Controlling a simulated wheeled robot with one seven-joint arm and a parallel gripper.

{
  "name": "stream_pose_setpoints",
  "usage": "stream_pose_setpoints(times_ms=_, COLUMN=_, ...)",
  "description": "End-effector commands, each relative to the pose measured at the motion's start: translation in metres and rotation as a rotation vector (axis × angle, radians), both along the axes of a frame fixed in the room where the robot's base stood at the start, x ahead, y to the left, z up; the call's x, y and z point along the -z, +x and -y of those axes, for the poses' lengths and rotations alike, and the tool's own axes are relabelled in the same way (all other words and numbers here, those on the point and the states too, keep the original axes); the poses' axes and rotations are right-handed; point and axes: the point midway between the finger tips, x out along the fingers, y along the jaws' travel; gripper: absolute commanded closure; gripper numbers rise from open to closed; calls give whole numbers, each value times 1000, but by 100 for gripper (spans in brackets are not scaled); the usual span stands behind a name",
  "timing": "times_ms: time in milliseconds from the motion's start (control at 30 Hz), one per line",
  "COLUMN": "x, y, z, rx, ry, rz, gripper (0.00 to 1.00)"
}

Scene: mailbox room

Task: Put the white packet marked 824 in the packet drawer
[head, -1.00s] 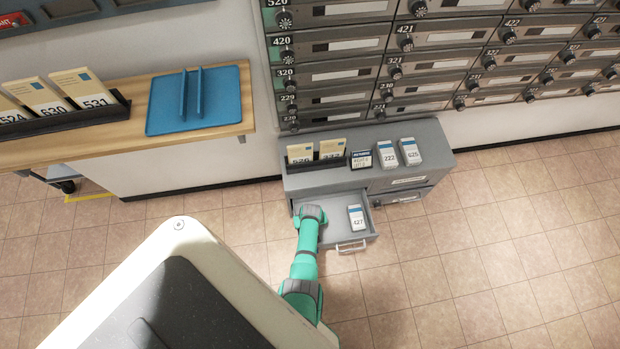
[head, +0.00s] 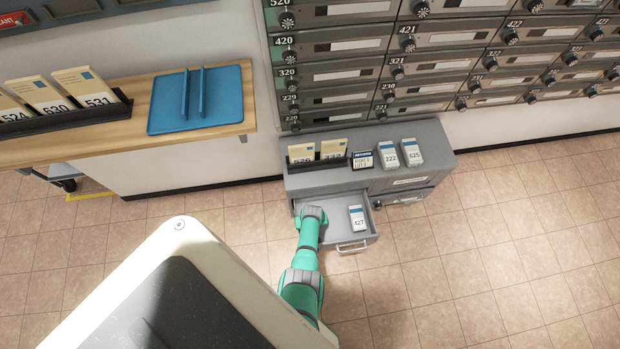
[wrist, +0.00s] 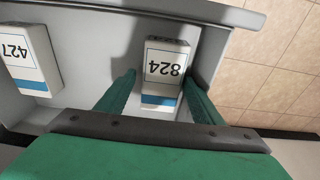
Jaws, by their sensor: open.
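The white packet marked 824 (wrist: 165,70) lies in the open packet drawer (wrist: 90,45), close to a side wall, in the wrist view. It has a blue band and its number shows upside down. My gripper (wrist: 160,90) is open, with one green finger on each side of this packet. In the head view my arm covers the packet, and the drawer (head: 338,233) stands pulled out of the grey cabinet. A white packet marked 427 (head: 357,218) lies in the same drawer, apart from the 824 packet; it also shows in the wrist view (wrist: 28,62).
On the cabinet top (head: 440,155) stand envelopes in a rack (head: 318,161), a small dark sign (head: 362,160) and packets marked 222 (head: 388,155) and 625 (head: 412,152). A wooden counter (head: 200,135) is at left. The floor at right is clear.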

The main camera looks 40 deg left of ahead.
Motion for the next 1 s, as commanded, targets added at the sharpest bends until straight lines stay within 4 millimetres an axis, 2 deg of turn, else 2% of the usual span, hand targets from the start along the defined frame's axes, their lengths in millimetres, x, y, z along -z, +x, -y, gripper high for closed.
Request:
stream_pose_setpoints(times_ms=167, x=-4, y=-3, z=-1, rx=-2, ry=1, rz=-4, gripper=30)
stream_pose_setpoints(times_ms=333, x=-18, y=-4, z=-1, rx=-4, ry=2, rz=-2, gripper=30)
stream_pose_setpoints(times_ms=1000, x=-96, y=-10, z=7, rx=-4, ry=2, rz=1, gripper=30)
